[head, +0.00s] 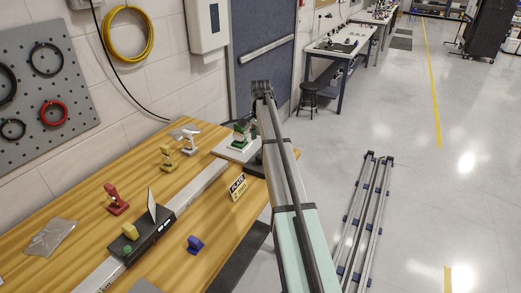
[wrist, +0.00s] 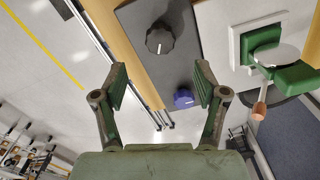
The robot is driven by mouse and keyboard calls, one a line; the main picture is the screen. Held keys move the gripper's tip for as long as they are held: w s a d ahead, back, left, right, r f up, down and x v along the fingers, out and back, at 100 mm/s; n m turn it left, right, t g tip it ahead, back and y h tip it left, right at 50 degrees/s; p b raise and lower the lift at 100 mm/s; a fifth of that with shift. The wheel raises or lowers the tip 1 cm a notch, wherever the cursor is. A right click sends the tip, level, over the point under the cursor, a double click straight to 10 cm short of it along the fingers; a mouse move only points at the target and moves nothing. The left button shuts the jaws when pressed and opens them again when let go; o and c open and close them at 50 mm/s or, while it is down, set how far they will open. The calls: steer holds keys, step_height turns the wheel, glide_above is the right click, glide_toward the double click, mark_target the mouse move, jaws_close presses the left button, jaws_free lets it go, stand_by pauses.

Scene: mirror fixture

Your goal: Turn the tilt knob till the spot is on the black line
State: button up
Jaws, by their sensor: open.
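In the wrist view, a black ribbed knob (wrist: 160,38) with a pale mark stands on a dark grey box (wrist: 190,22). A smaller blue knob-like part (wrist: 183,98) shows near the box's edge. I cannot tell which of them is the tilt knob. My gripper (wrist: 160,77) is open and empty, its fingers apart from both. A green mount (wrist: 262,38) with a round pale disc, probably the mirror, is at the right. I make out no spot or black line.
A wooden-handled part (wrist: 260,108) sticks out below the mount. On the wooden table (head: 75,220) are a long rail (head: 200,182), a white card (head: 152,205), a yellow sign (head: 238,187), and red (head: 117,198), yellow (head: 167,158) and blue (head: 195,244) pieces.

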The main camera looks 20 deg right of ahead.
steer(key=shift+r, duration=2)
